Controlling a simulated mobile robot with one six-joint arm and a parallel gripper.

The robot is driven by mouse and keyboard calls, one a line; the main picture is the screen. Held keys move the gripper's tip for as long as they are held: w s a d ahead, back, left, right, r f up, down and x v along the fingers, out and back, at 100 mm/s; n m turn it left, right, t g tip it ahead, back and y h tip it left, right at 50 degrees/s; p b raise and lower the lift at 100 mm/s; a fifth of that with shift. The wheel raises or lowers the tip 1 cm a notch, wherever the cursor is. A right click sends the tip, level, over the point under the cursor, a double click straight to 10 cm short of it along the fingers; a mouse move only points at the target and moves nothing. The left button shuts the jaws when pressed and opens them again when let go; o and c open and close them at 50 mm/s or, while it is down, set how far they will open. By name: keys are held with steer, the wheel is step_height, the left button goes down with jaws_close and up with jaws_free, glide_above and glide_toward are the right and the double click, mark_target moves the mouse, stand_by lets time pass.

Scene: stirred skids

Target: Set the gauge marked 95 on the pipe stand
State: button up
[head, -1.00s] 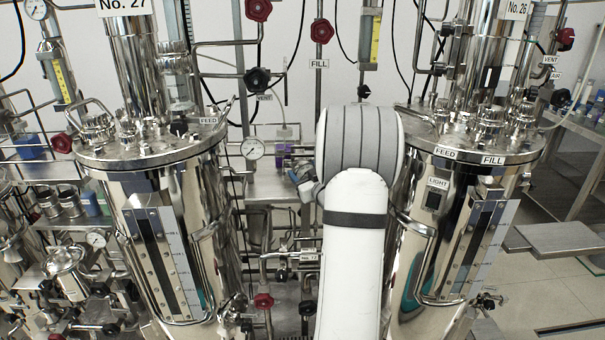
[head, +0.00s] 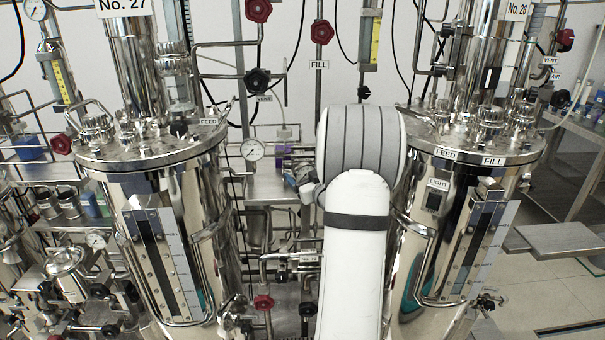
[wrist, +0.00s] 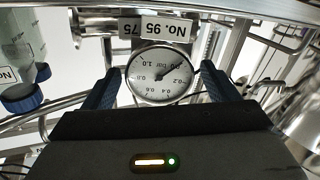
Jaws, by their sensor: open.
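In the wrist view, a round white-faced pressure gauge (wrist: 160,76) with a metal rim appears upside down. A white tag reading No. 95 (wrist: 168,28) shows just above it. My gripper (wrist: 157,82) is open, with one blue finger on each side of the dial. I cannot tell whether either finger touches the gauge. In the head view, my white arm hides most of the gripper; only a grey wrist part (head: 300,174) shows at its left edge. I cannot pick out the pipe stand with certainty.
A blue-capped bottle (wrist: 22,98) is at the wrist view's left. Steel vessels No. 27 (head: 150,160) and No. 26 (head: 470,165) flank my arm. Another dial gauge (head: 253,149) sits left of it.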

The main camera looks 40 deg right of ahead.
steer(key=s+a+b, duration=0.1)
steer(key=s+a, duration=0.1)
steer(key=s, duration=0.9)
steer(key=a+f+m+g, duration=0.1)
steer(key=a+f+g, duration=0.1)
steer(key=a+g, duration=0.95)
steer(key=s+a+f+g+y, duration=0.1)
steer(key=s+a+g, duration=0.1)
steer(key=s+a, duration=0.6)
steer(key=s+a+n+g+y, duration=0.1)
steer(key=s+a+g+y, duration=0.1)
steer(key=s+a, duration=0.7)
steer(key=a, duration=0.5)
steer(key=shift+s+f, duration=0.2)
steer(key=shift+f, duration=0.15)
steer(key=shift+d+r, duration=0.1)
